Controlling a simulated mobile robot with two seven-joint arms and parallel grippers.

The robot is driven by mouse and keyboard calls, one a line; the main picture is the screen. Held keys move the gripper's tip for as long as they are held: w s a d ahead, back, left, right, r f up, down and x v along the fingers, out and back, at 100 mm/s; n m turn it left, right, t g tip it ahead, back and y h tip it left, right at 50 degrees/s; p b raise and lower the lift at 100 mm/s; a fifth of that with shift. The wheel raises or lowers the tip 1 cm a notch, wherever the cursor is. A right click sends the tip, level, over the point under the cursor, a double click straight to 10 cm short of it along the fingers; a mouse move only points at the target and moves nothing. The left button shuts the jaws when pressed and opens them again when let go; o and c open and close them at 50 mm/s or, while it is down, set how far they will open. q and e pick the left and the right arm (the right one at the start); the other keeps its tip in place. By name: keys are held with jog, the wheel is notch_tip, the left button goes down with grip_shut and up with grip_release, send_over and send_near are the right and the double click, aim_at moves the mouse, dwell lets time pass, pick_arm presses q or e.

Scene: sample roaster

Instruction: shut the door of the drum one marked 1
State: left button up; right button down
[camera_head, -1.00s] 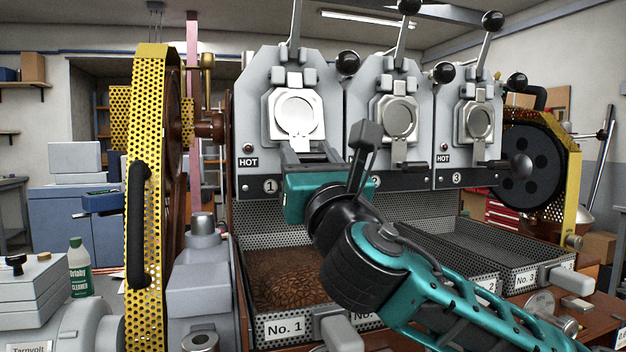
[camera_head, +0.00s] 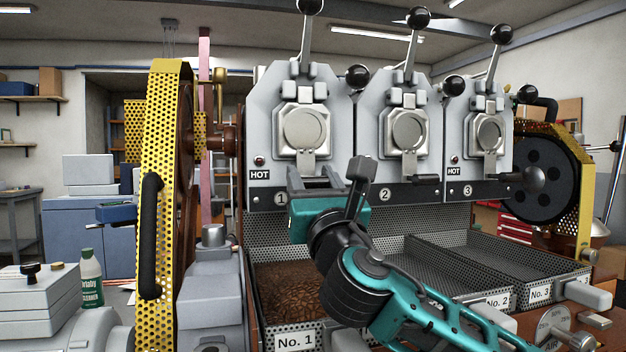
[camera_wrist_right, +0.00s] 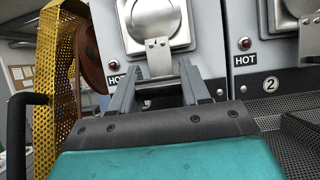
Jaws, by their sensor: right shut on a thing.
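Drum one (camera_head: 262,130), marked 1, is the leftmost of three grey drum fronts. Its door (camera_head: 303,128) is a metal plate with a round boss. It looks flat against the front, like the other two doors; a small gap cannot be ruled out. A metal tab (camera_wrist_right: 158,58) runs down from the door between the fingers of my right gripper (camera_wrist_right: 155,85). In the head view my right gripper (camera_head: 317,180) is just below the door, shut on the door's handle, which its fingers largely hide. The lever (camera_head: 307,40) above the door points up. My left gripper is out of view.
Drum two (camera_head: 412,130) and drum three (camera_head: 489,130) stand to the right with levers up. A yellow perforated guard (camera_head: 166,220) stands at left. Below are mesh trays; the No. 1 tray (camera_head: 295,340) holds brown beans. HOT labels mark the fronts.

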jog(key=c, duration=0.7)
grip_release()
jog(key=shift+w, duration=0.2)
jog(key=shift+s+f, duration=0.1)
jog(key=shift+s, duration=0.05)
jog(key=v, duration=1.2)
jog(key=shift+s, duration=0.3)
jog(key=shift+d+f, duration=0.1)
jog(key=shift+s+d+p, duration=0.2)
jog(key=shift+s+d, duration=0.05)
jog(key=shift+s, duration=0.5)
jog(key=shift+s+d+p, duration=0.15)
jog(key=shift+s+d, duration=0.1)
jog(key=shift+s, duration=0.55)
jog(key=shift+s+d+p, duration=0.2)
jog(key=shift+s+d, duration=0.05)
jog(key=shift+s, duration=0.5)
pick_arm(q)
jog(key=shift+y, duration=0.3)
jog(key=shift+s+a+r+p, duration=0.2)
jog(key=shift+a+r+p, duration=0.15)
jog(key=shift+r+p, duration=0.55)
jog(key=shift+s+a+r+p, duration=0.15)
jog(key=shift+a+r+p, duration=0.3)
jog(key=shift+p, duration=0.8)
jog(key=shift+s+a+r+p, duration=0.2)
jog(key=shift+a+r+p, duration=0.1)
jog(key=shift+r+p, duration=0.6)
pick_arm(e)
jog(key=shift+r, duration=3)
